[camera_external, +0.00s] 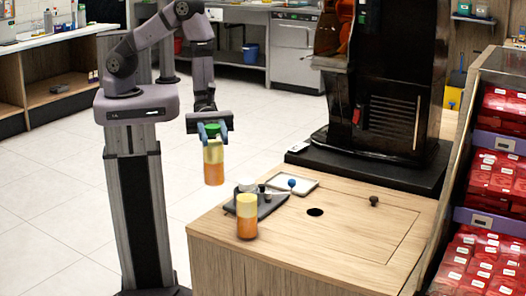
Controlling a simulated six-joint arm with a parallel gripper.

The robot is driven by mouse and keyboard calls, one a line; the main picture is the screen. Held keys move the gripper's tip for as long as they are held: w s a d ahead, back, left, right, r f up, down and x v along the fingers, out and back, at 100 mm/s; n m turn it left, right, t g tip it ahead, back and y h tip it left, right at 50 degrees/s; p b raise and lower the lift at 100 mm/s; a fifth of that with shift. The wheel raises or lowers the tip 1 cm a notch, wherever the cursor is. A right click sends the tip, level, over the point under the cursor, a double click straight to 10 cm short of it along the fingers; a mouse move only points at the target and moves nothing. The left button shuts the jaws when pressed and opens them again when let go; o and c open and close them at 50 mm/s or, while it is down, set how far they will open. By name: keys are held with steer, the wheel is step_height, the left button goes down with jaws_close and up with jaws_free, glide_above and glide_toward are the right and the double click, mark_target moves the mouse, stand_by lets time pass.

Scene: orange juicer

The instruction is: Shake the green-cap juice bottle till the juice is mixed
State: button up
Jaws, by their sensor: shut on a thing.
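The green-cap juice bottle (213,163) hangs upright in my gripper (211,136), to the left of the wooden counter and clear of its top. Its green cap (212,130) shows between the fingers. The juice shows two layers, yellow above and orange below. My gripper is shut on the bottle near the cap, with the fingers pointing down. A second bottle or glass (246,216), also yellow above and orange below, stands upright on the counter's front left part.
The wooden counter (330,245) bears a dark tray (268,206) with small items, a white tray (304,184) with a blue ball-topped thing (292,183), and a black juicer machine (385,90). Shelves of red packages (497,180) stand at the right. Open tiled floor lies left of the counter.

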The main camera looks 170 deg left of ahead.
steer(key=shift+r+p, duration=0.45)
steer(key=shift+r, duration=0.6)
step_height(320, 180, up, 3)
steer(key=p, duration=0.2)
steer(key=shift+r+p, duration=0.2)
steer(key=shift+p, duration=0.1)
steer(key=shift+f, duration=0.1)
